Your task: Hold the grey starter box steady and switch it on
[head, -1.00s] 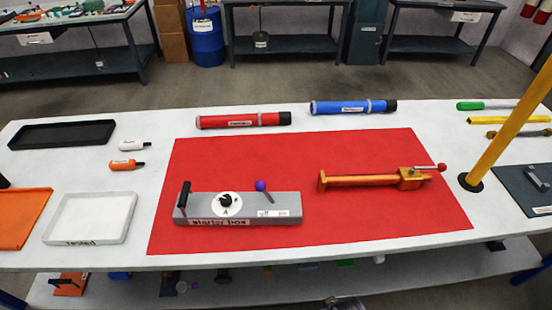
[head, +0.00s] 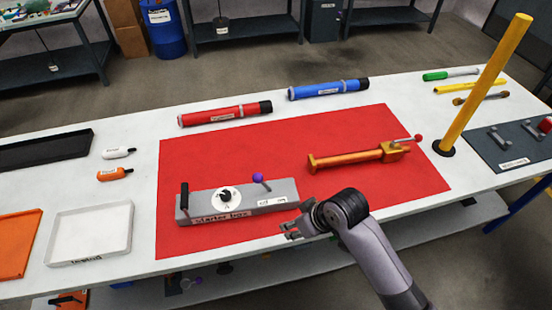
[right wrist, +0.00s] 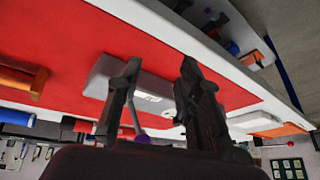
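The grey starter box (head: 240,205) lies on the red mat (head: 300,150), toward its front left. It has a black upright handle (head: 184,196) at its left end, a black knob on a white dial (head: 224,197), and a purple-tipped lever (head: 258,178) leaning at the right. My right gripper (head: 287,230) is just in front of the box's right end, apart from it. In the right wrist view my right gripper (right wrist: 160,66) has its fingers spread with nothing held, and the starter box (right wrist: 104,75) shows behind them. My left gripper is not in view.
An orange pump tool (head: 350,158) lies right of the box on the mat. Red (head: 225,115) and blue (head: 328,90) tubes lie behind the mat. A yellow post (head: 485,85) stands at the right. A white tray (head: 90,258) is at the left. The mat's middle is clear.

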